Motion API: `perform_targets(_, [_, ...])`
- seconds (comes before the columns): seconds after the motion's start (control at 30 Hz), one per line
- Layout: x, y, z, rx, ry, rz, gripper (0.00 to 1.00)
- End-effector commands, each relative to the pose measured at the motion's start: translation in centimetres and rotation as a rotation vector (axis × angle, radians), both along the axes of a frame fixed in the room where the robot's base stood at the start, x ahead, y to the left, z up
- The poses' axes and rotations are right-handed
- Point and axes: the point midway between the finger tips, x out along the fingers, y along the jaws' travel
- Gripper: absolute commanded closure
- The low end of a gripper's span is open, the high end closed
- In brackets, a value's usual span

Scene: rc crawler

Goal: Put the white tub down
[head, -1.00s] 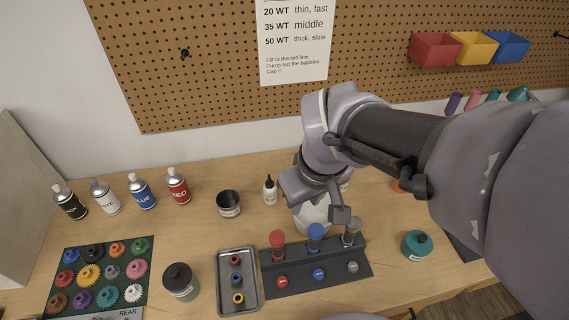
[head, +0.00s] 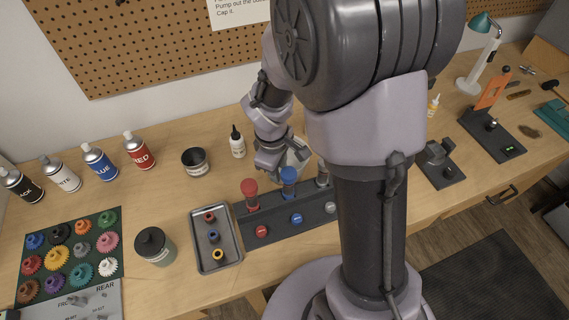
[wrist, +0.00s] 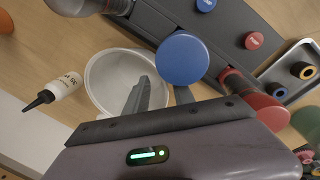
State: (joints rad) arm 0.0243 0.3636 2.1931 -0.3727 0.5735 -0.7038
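The white tub (wrist: 103,72) shows in the wrist view as a round, open, empty-looking container. In the head view the white tub (head: 297,158) stands behind the row of dampers, partly hidden by my gripper. My gripper (wrist: 164,88) is at the tub's rim, with one finger over the tub's mouth and the other outside its wall, next to a blue round cap (wrist: 182,57). The fingers are apart, with a gap between them. In the head view my gripper (head: 283,165) is small and partly hidden. I cannot tell whether the tub's base touches the bench.
A dark stand (head: 283,234) with red, blue and grey dampers is close in front of the tub. A dropper bottle (head: 237,145) and a dark tin (head: 195,162) are to its left. A grey tray (head: 201,246) holds small rings.

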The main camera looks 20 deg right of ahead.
Motion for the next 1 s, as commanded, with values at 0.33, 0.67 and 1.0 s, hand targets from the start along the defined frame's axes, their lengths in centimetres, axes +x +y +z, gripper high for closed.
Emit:
perform_targets(0.33, [0.1, -0.2, -4.0, -0.001, -0.001, -0.002, 0.7])
perform_targets(0.67, [0.1, -0.2, -3.9, -0.001, -0.001, -0.002, 1.0])
perform_targets(1.0, [0.1, -0.2, -3.9, 0.0, 0.001, -0.002, 1.0])
